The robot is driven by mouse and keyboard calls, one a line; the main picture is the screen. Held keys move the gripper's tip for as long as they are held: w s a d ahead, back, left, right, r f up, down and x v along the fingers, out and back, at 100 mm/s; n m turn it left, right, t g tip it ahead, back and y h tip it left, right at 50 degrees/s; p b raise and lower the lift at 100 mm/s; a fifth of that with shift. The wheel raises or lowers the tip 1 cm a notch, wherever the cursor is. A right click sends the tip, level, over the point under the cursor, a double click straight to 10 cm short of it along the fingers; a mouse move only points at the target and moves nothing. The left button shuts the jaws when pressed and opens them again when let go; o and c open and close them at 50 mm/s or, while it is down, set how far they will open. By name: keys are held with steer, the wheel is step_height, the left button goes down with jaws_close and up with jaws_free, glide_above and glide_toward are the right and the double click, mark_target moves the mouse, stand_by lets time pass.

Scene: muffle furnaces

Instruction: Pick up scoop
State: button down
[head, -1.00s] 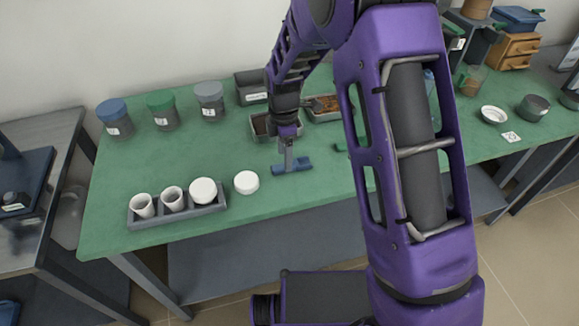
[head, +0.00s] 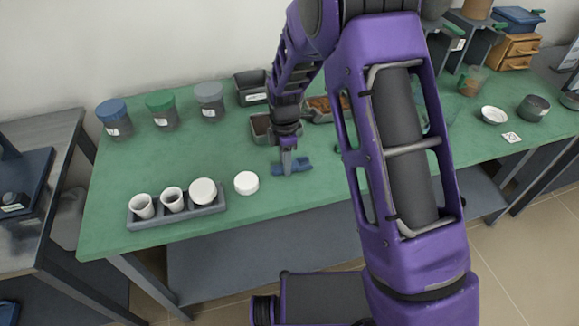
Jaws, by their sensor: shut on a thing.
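The blue scoop (head: 302,165) is on or just above the green table (head: 240,210), right of the round white lid. My gripper (head: 287,168) reaches down over it from above and is shut on the scoop near its middle. The fingers hide part of the scoop. I cannot tell whether the scoop is clear of the table.
A round white lid (head: 246,183) and a grey rack (head: 190,217) with white cups stand to the left. Several lidded jars (head: 161,110) stand behind. A grey tray (head: 262,129) with brown contents is close behind my gripper.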

step_height(320, 180, up, 10)
steer(key=shift+p, duration=0.4)
stand_by(0.3)
steer(key=c, duration=1.3)
jaws_free()
jaws_close()
